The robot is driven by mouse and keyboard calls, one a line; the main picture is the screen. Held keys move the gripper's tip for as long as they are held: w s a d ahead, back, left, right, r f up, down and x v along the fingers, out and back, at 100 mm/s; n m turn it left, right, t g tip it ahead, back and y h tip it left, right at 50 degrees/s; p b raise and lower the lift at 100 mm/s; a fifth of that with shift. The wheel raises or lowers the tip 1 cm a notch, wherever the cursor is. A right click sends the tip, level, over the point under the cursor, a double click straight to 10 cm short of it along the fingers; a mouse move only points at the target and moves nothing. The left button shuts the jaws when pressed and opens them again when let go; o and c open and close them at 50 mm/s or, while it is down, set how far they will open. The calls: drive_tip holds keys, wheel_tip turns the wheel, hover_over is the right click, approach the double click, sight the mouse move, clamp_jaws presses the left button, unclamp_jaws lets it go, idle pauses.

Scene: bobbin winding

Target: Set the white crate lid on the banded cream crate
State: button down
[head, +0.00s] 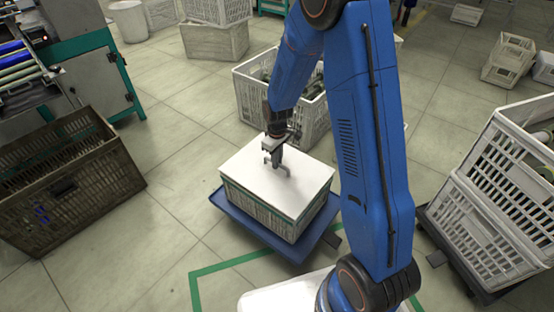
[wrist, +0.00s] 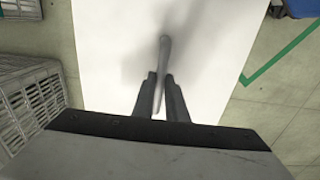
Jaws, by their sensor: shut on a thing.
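The white crate lid (head: 253,180) is a flat panel with a grey upright handle (wrist: 164,55). It lies level over the top of the banded cream crate (head: 258,216), and its edges look roughly in line with the crate's rim. I cannot tell whether it rests fully on the rim or sits slightly above. My gripper (head: 277,163) points down at the middle of the lid. In the wrist view, my gripper's two dark fingers (wrist: 161,88) are closed on the handle. The lid hides the crate's inside.
The crate stands on a blue pallet (head: 308,250). A white crate with contents (head: 252,93) stands close behind. A brown crate (head: 70,185) is at left, and stacked white crates (head: 482,222) are at right. Open tiled floor (head: 150,235) lies left of the pallet.

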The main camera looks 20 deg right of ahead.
drive_tip(key=shift+f, duration=0.85)
drive_tip(key=c, duration=1.7)
unclamp_jaws()
drive_tip(key=shift+r, duration=0.1)
wheel_tip(320, 180, up, 18)
drive_tip(key=shift+f, duration=0.25)
